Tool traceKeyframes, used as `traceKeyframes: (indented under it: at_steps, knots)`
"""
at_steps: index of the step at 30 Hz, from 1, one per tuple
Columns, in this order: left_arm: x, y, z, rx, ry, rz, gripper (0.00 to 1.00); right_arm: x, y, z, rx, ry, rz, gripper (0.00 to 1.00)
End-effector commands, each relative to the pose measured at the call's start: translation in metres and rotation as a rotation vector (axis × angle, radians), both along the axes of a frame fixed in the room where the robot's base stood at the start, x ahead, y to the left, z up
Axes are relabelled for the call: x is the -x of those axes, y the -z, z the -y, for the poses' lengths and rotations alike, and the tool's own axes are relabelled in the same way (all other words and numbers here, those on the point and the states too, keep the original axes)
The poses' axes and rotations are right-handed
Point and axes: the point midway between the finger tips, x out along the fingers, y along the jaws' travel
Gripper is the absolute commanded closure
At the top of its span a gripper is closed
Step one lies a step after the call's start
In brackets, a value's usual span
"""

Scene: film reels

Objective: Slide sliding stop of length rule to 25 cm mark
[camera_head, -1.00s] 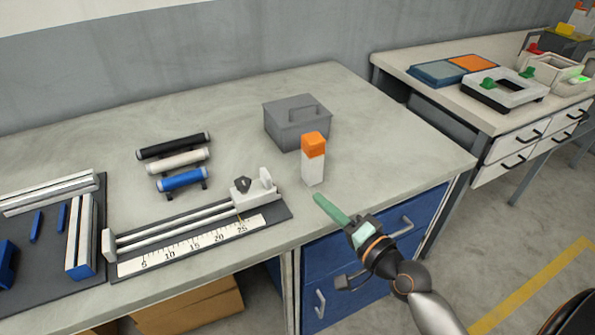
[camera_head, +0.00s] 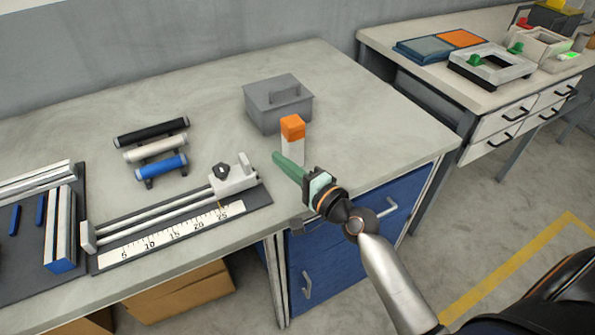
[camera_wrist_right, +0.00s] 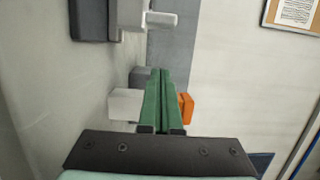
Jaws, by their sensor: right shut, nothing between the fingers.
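The length rule (camera_head: 155,240) lies near the front edge of the bench, a dark base with two light rails and a white scale marked 5 to 25. Its sliding stop (camera_head: 233,177), a white block with a dark knob, sits at the right end of the rails, by the 25 mark; its exact reading is too small to tell. My right gripper (camera_head: 279,158) has green fingers, shut and empty, to the right of the stop and apart from it. The fingers also show in the right wrist view (camera_wrist_right: 162,98). My left gripper is not in view.
A white bottle with an orange cap (camera_head: 292,142) stands just behind my right fingers. A grey lidded box (camera_head: 277,104) is behind it. Several coloured rollers (camera_head: 155,150) lie left of the box. A second bench (camera_head: 440,90) stands at the right.

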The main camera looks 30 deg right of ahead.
Motion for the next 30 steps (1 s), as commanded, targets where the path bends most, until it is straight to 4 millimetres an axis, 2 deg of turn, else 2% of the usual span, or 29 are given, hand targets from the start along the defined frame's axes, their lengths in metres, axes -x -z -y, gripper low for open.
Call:
traceKeyframes:
  at_steps: [2, 6, 12, 23, 30]
  knots:
    - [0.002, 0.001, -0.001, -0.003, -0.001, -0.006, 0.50, -0.014, -0.002, -0.004, -0.001, -0.001, 0.002, 1.00]
    - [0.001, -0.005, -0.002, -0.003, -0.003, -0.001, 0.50, -0.013, -0.001, -0.026, -0.003, -0.001, -0.002, 1.00]
    - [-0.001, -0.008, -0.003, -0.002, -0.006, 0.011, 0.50, -0.012, 0.000, -0.042, 0.001, -0.001, -0.001, 1.00]
    - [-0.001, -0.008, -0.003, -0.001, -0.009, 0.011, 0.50, -0.012, 0.000, -0.044, 0.002, 0.000, 0.000, 1.00]
    - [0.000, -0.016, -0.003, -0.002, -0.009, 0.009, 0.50, -0.011, 0.000, -0.056, 0.003, 0.000, -0.001, 1.00]
